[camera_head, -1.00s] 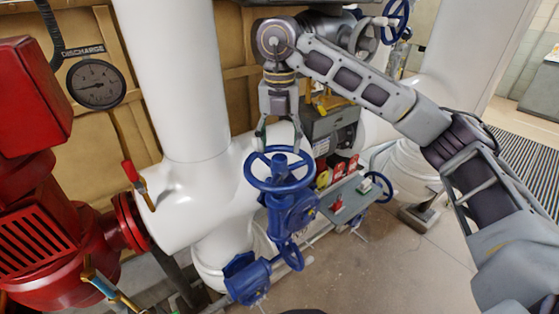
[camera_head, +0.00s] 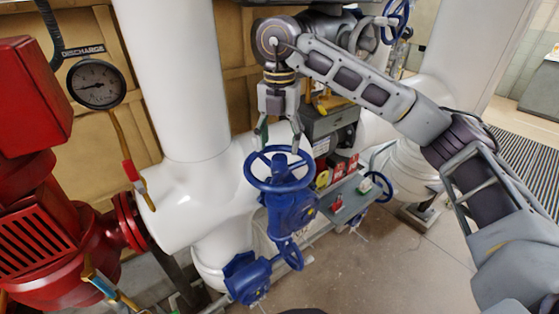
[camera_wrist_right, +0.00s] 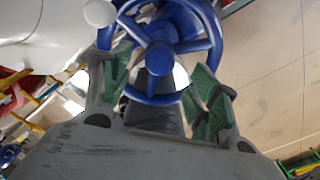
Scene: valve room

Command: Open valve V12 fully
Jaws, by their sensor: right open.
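A blue valve (camera_head: 279,200) with a round handwheel stands upright on the white pipework in the middle of the head view. I cannot tell whether the fingers touch the rim. My left gripper is not in view.
A smaller blue handwheel and blue body (camera_head: 247,278) sit low in front. Another blue wheel (camera_head: 380,187) is at right. A grey shelf (camera_head: 352,195) holds red and other items. A red pump (camera_head: 50,220) and a discharge gauge (camera_head: 96,83) are at left. Floor at right is clear.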

